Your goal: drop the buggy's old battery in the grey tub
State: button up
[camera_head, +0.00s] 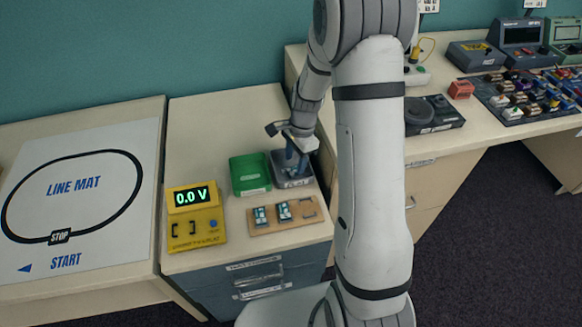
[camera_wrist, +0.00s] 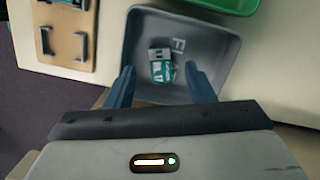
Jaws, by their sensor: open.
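My gripper (camera_head: 296,166) is over the grey tub (camera_head: 293,184), fingers pointing down into it. In the wrist view my gripper (camera_wrist: 160,69) is open, with its two blue fingers apart. A teal and white battery (camera_wrist: 161,66) lies in the grey tub (camera_wrist: 222,48), between and beyond the fingertips. It appears apart from both fingers. The tub floor bears white letters, partly hidden, starting "FL". In the head view the gripper hides the tub's inside. The buggy is not seen.
A green tub (camera_head: 249,175) stands just left of the grey one. In front, a wooden board (camera_head: 263,228) holds two batteries (camera_head: 261,216) beside an empty bracket. A yellow tester (camera_head: 196,228) reads 0.0 V. A line mat (camera_head: 75,200) lies on the left table.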

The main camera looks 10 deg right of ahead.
notch_tip(320, 180, up, 8)
jog(key=d, duration=0.1)
jog(key=shift+w+f, duration=0.15)
jog(key=shift+w, duration=0.05)
dwell(0.4)
jog(key=s+r+n+t+h, duration=0.1)
jog(key=s+r+n, duration=0.6)
jog(key=s, duration=0.3)
jog(key=s+a+r+n+t+p, duration=0.1)
jog(key=s+r+n+t, duration=0.1)
jog(key=s+r+n, duration=0.4)
jog(key=shift+s+a+r+n+h, duration=0.2)
jog(key=shift+s+r+n+h, duration=0.35)
jog(key=shift+s, duration=2.25)
jog(key=shift+f, duration=0.15)
